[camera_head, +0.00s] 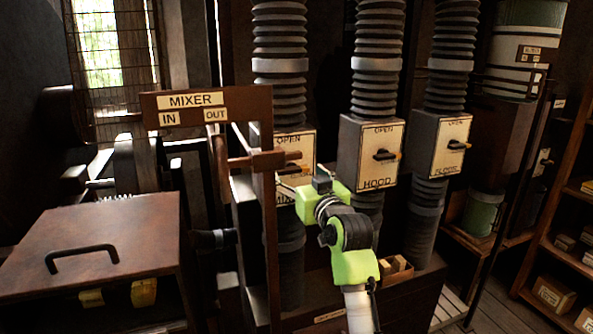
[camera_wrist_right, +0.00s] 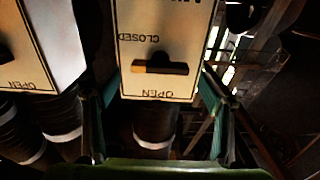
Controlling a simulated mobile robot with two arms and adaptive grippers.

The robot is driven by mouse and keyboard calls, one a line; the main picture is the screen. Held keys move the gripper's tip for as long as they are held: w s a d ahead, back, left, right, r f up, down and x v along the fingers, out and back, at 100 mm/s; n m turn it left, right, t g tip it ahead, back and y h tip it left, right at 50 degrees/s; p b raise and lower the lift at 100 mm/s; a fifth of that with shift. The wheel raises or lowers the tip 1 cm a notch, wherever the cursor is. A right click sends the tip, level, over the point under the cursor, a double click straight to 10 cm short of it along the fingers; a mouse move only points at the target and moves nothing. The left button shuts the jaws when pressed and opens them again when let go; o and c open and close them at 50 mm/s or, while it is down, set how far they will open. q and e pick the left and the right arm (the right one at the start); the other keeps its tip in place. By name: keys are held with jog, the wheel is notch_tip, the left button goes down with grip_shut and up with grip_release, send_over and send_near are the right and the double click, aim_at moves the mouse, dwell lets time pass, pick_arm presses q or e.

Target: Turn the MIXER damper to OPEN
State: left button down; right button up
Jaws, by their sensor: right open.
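The MIXER damper box (camera_head: 295,150) is a cream-faced panel on a ribbed pipe, partly hidden by a wooden post and my right arm. In the right wrist view its face (camera_wrist_right: 168,20) shows upside down, with OPEN and CLOSED marks. Its dark lever (camera_wrist_right: 160,68) with a tan end lies crosswise, level, not in line with the OPEN mark. My right gripper (camera_wrist_right: 152,96) is open and empty, its fingers apart on either side of the box's OPEN end. No contact with the lever shows. In the head view my right gripper (camera_head: 322,186) is mostly hidden by its wrist. My left gripper is out of view.
The HOOD damper box (camera_head: 365,155) and another damper box (camera_head: 440,145) stand to the right. A wooden frame with a MIXER IN/OUT sign (camera_head: 192,100) stands close left of the MIXER box. A brown lidded case (camera_head: 90,245) is at front left. Shelves (camera_head: 560,240) line the right.

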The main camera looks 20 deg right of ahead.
jog(key=shift+w, duration=0.9)
jog(key=c, duration=1.1)
